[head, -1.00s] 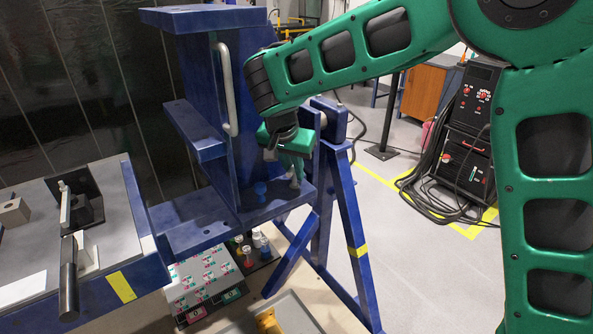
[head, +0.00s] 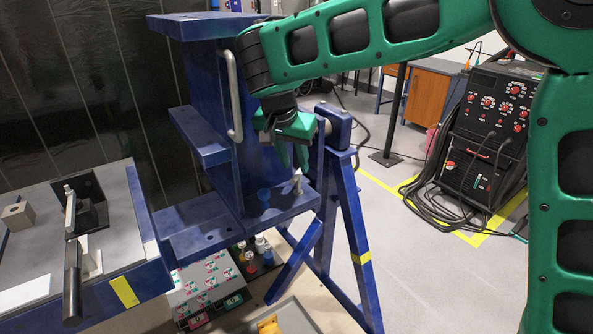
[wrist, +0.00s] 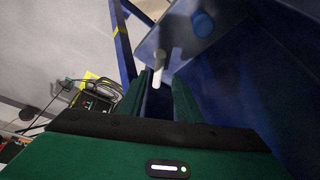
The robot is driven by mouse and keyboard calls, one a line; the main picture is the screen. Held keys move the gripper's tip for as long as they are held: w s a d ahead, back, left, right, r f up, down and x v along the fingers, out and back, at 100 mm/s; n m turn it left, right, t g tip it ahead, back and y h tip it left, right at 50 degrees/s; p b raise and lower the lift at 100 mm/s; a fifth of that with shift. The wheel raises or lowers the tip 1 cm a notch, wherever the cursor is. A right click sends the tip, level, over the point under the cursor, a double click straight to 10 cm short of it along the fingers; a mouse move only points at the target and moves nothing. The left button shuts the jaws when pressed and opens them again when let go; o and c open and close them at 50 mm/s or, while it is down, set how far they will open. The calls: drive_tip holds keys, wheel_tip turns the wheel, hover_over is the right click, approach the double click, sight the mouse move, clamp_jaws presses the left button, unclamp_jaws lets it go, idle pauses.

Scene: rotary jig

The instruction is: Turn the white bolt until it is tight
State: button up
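The white bolt (head: 297,182) stands upright on the lower ledge of the blue jig (head: 262,212), near its right end. It also shows in the wrist view (wrist: 158,64), just beyond the fingertips and roughly in line with the gap between them. A blue bolt (head: 264,195) stands on the same ledge to its left and shows in the wrist view (wrist: 203,23). My gripper (head: 294,164) is open and empty, its green fingers pointing down just above the white bolt. In the wrist view the gripper's fingers (wrist: 160,84) are apart. Whether a fingertip touches the bolt I cannot tell.
The jig's tall wall with a grey handle (head: 233,97) rises left of my gripper. A blue A-frame stand (head: 345,220) is to the right. A table with a clamp (head: 90,205) stands at left. A black welding unit (head: 487,130) is farther back right.

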drive_tip(key=shift+s+r, duration=0.15)
drive_tip(key=shift+r, duration=0.3)
